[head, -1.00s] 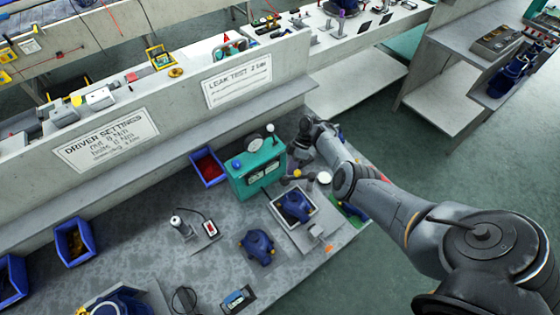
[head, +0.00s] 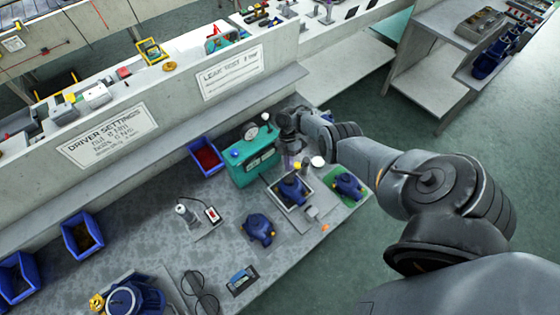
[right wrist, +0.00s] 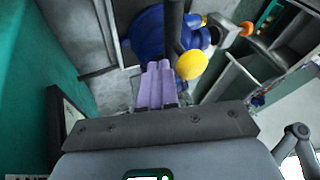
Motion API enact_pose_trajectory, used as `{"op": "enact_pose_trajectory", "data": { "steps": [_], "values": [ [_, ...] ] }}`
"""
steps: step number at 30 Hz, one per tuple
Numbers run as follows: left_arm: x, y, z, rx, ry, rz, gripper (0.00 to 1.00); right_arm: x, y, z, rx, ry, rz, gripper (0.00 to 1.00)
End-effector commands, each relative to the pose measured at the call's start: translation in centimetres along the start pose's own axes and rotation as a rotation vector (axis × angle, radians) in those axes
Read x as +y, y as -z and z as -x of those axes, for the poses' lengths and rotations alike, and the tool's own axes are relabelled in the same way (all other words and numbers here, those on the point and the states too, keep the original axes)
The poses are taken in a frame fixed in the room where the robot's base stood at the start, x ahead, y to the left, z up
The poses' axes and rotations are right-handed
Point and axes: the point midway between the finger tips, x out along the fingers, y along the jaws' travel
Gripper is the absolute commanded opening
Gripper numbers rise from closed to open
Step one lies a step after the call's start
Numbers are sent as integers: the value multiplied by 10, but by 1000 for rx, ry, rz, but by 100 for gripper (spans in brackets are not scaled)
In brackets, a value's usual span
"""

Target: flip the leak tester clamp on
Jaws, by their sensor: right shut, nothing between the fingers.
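The leak tester (head: 252,166) is a teal box with a round gauge on top, at the back of the bench. In front of it a blue pump (head: 291,190) sits in a pale tray. My right gripper (head: 290,162) is above the rear of this pump, beside the tester's right side. Its purple fingers (right wrist: 157,85) are together with nothing between them. In the right wrist view a dark bar (right wrist: 174,30) and a yellow knob (right wrist: 190,65), apparently the clamp, are just beyond and right of the fingertips. Whether they touch is unclear. My left gripper is out of view.
A blue pump (head: 258,229) stands on the bench and another (head: 348,185) on a green mat at the right edge. A red-filled blue bin (head: 207,157) is left of the tester. A white round object (head: 318,162) is near the gripper. A low wall runs behind.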

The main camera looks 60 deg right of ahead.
Motion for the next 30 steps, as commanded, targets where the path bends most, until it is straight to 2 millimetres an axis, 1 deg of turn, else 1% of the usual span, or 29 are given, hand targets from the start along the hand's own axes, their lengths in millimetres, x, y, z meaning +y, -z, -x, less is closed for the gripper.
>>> {"op": "enact_pose_trajectory", "data": {
  "steps": [1,6,23,26,30],
  "values": [
    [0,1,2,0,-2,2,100,-4,-2,0,-6,5,9,0],
    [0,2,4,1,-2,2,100,-9,-5,-1,-15,13,31,0],
    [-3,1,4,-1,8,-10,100,-10,-5,-1,-17,16,37,0],
    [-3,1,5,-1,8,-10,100,-9,-5,5,-17,15,38,0],
    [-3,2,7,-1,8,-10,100,-9,-5,22,-17,14,38,0]
  ]
}}
